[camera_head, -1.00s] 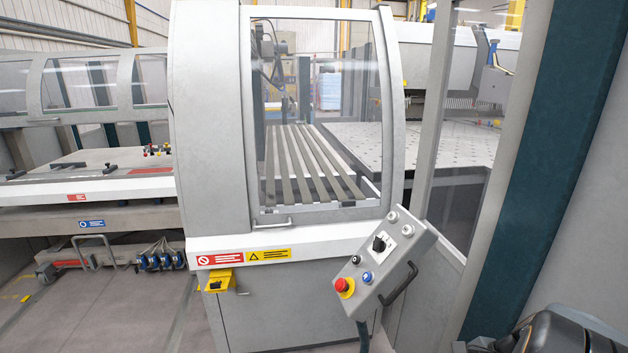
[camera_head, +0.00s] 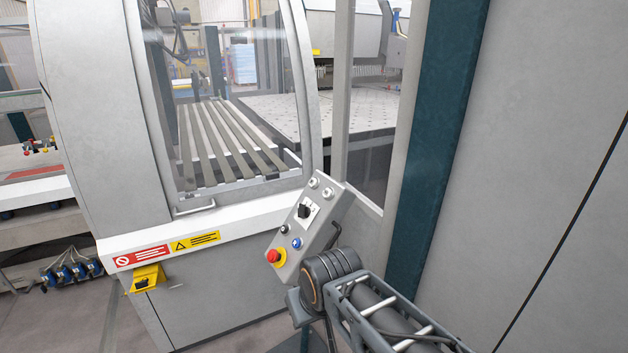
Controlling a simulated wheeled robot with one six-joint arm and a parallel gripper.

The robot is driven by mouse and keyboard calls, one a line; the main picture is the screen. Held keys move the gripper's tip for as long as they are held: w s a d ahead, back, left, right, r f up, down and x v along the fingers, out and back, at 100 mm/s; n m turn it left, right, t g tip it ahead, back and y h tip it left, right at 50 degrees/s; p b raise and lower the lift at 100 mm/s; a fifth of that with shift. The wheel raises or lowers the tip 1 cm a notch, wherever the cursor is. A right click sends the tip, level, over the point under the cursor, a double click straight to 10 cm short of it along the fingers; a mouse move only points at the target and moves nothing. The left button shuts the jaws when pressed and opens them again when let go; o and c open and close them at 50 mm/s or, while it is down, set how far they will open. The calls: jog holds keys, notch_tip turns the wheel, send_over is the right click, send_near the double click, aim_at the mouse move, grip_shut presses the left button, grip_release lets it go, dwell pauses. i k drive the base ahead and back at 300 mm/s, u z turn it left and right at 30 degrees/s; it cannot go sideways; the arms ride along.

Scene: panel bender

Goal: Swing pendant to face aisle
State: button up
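The pendant (camera_head: 312,224) is a grey tilted control box in front of the machine's lower right corner. Its face shows a red emergency stop on a yellow base, a blue button, a black button, a black rotary switch and pale buttons at the top. My arm's dark joint and grey latticed link come in from the lower right and cover the pendant's lower right side, including most of its black handle. My gripper cannot be made out, so I cannot tell whether it touches the pendant.
The machine's windowed door (camera_head: 232,100) with a bar handle (camera_head: 195,207) is behind the pendant. A dark green post (camera_head: 437,120) and a large grey panel (camera_head: 530,130) close off the right. Floor shows at lower left.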

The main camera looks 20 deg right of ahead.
aim_at(314, 233)
jog(key=k, duration=0.9)
jog(key=z, duration=0.65)
jog(key=i, duration=1.2)
jog(key=u, duration=0.95)
